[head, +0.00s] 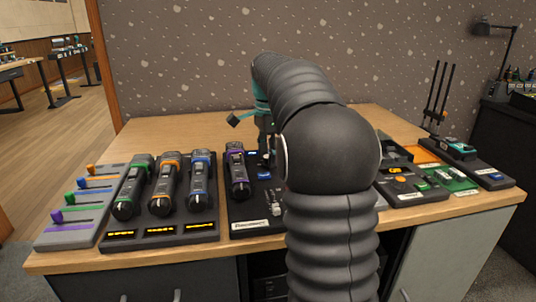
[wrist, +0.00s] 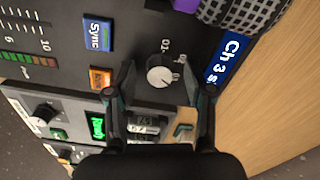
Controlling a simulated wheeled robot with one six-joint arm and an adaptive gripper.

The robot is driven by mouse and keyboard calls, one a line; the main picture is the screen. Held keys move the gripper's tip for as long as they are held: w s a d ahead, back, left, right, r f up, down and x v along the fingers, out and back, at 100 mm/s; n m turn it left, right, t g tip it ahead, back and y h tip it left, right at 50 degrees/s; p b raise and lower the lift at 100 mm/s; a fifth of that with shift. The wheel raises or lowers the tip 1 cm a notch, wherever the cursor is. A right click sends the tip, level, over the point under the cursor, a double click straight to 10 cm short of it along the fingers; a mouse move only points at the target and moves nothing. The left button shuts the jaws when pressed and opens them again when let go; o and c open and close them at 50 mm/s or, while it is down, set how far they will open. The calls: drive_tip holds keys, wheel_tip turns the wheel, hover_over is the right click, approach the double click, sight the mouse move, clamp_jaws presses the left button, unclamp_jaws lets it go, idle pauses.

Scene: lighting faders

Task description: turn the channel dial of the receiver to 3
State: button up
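The receiver (wrist: 125,20) is a dark panel in the wrist view, with a blue Sync button (wrist: 98,33), an orange button (wrist: 100,77) and a level meter. Its channel dial (wrist: 160,74) is a small round knob with a pale top; the small marks around it are too blurred to read surely. A blue "Ch" label (wrist: 228,60) lies to its right, partly cut off. My gripper (wrist: 168,84) is open and empty, its fingertips to the left and right of the dial; contact cannot be told. In the head view my arm hides the dial and most of the gripper.
A purple-banded microphone (head: 237,172) rests in a dark dock (head: 243,215). Several other microphones stand in a dock (head: 160,228) to the left, beside a fader panel (head: 75,225). More devices (head: 415,186) sit at the right. The table's back left (head: 165,136) is clear.

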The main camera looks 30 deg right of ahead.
drive_tip(key=shift+r, duration=0.15)
wheel_tip(320, 180, up, 12)
idle(0.6)
idle(0.5)
